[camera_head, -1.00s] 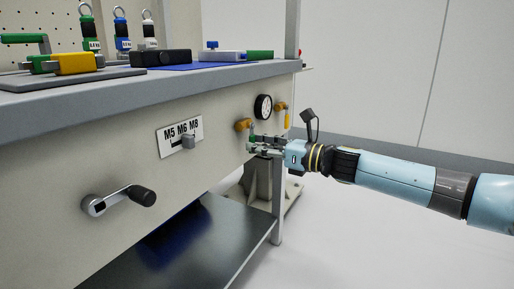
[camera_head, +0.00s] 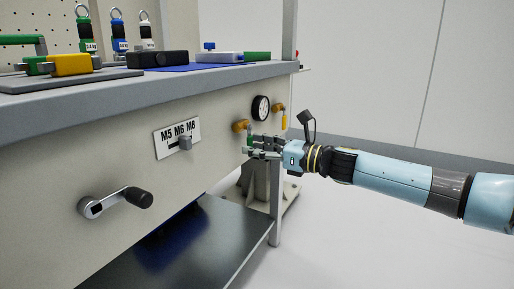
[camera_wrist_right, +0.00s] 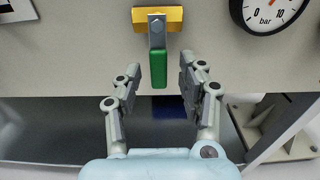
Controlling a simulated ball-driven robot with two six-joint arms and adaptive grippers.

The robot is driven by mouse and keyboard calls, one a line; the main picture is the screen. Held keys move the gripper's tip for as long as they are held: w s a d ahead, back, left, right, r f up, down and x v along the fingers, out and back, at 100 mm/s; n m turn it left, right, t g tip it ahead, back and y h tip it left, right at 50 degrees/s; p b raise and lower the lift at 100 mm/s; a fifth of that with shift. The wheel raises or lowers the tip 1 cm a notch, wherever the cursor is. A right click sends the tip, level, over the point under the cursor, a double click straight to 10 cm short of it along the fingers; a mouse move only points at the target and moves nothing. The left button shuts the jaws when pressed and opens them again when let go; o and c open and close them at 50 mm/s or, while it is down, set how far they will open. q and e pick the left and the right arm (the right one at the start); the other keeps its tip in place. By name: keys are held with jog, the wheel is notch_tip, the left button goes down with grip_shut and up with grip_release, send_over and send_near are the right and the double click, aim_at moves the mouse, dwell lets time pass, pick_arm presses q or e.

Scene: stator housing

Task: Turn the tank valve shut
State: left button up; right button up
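A yellow valve body (camera_head: 240,126) sits on the bench's front panel. It also shows in the right wrist view (camera_wrist_right: 175,19), with a grey lever that hangs straight down and ends in a green handle (camera_wrist_right: 159,77). My right gripper (camera_head: 252,147) is at this handle, and its fingers partly cover the handle in the head view. In the right wrist view the right gripper's fingers (camera_wrist_right: 160,72) are spread, one on each side of the green handle, with gaps showing. My left gripper is in neither view.
A round pressure gauge (camera_head: 261,108) and a second yellow valve (camera_head: 279,107) are to the right of the valve. A crank handle (camera_head: 117,201) and an M5 M6 M8 selector (camera_head: 178,138) are further left on the panel. A dark lower shelf (camera_head: 190,240) lies below.

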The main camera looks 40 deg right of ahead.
jog(key=v, duration=1.2)
dwell(1.0)
